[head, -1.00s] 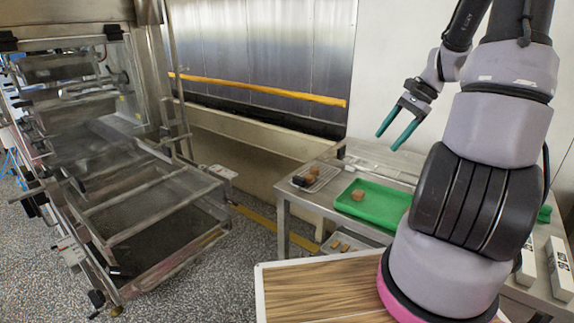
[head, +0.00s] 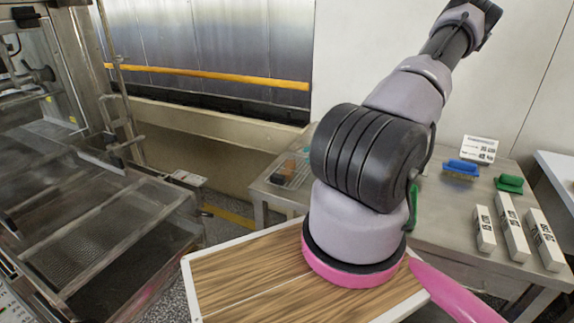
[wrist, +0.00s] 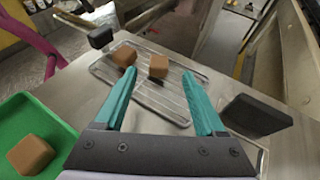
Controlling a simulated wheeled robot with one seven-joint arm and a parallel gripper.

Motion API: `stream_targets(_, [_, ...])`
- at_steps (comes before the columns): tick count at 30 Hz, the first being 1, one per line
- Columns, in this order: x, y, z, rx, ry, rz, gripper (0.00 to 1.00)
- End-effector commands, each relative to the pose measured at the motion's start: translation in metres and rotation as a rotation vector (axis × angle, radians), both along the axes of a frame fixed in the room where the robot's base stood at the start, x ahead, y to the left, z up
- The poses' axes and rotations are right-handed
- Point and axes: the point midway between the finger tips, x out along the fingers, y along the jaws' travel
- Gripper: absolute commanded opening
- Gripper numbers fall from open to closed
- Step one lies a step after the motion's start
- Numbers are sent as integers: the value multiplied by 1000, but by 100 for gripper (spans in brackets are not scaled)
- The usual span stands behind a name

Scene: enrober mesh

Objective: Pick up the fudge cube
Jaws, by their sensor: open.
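In the wrist view, my gripper (wrist: 159,78) is open and empty, its two teal fingers pointing at a wire rack (wrist: 165,104) on a steel table. Two brown cubes (wrist: 124,56) (wrist: 158,67) sit at the rack's far part; the right one appears between the fingertips, and I cannot tell the gap to it. A third brown cube (wrist: 30,155) sits on a green tray (wrist: 58,128) at lower left. Nothing marks which is the fudge cube. In the head view my gripper is out of sight, and the rack (head: 288,175) shows small left of my arm.
Two dark blocks (wrist: 100,38) (wrist: 255,115) flank the fingers in the wrist view; I cannot tell what they are. In the head view, labelled white boxes (head: 512,228), a blue brush (head: 461,168) and a green one (head: 509,183) stand right. A mesh conveyor machine (head: 120,235) is at left.

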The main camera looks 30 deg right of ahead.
Motion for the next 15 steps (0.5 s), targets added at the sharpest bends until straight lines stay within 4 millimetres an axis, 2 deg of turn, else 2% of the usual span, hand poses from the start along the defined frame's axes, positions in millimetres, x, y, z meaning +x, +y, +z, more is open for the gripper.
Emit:
stream_targets(8, [8, 21, -11, 1, 0, 2, 72])
stream_targets(15, [20, 49, -29, 0, 1, 2, 72])
